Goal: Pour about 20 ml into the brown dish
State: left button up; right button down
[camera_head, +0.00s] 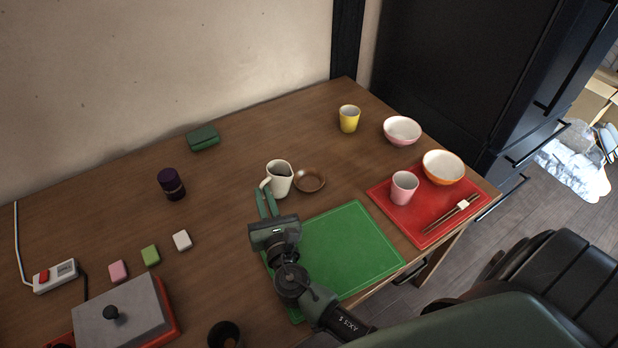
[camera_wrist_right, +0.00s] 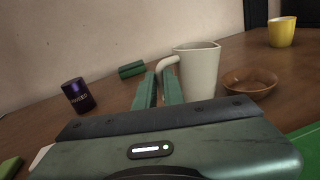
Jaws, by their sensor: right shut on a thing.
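A white pitcher (camera_head: 280,178) stands upright near the middle of the table, its handle toward my right gripper (camera_head: 267,195). That gripper's fingers are shut on the handle. The pitcher also shows in the right wrist view (camera_wrist_right: 197,70), with the handle between the green fingertips (camera_wrist_right: 161,78). I cannot tell whether its base touches the table or what it holds. The brown dish (camera_head: 310,180) lies just right of the pitcher and looks empty; it also shows in the right wrist view (camera_wrist_right: 250,83). My left gripper is not in view.
A green mat (camera_head: 350,245) lies in front of the dish. A red mat (camera_head: 410,217) to its right bears a pink cup, an orange bowl and chopsticks. A yellow cup (camera_head: 349,119) and pink bowl (camera_head: 402,130) stand behind. A dark purple container (camera_head: 172,184) is at left.

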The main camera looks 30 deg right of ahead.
jog(key=shift+d+r+m, duration=0.3)
jog(key=s+d+r+m+p, duration=0.1)
jog(key=d+r+m, duration=0.4)
jog(key=m, duration=0.5)
jog(key=shift+d+p, duration=0.55)
jog(key=shift+d, duration=0.65)
jog(key=shift+s+d+f, duration=0.1)
jog(key=shift+f, duration=0.05)
jog(key=shift+d+m, duration=0.15)
jog(key=shift+m, duration=0.35)
jog(key=shift+s+d+y, duration=0.1)
jog(key=shift+d+y, duration=0.05)
jog(key=shift+y, duration=0.15)
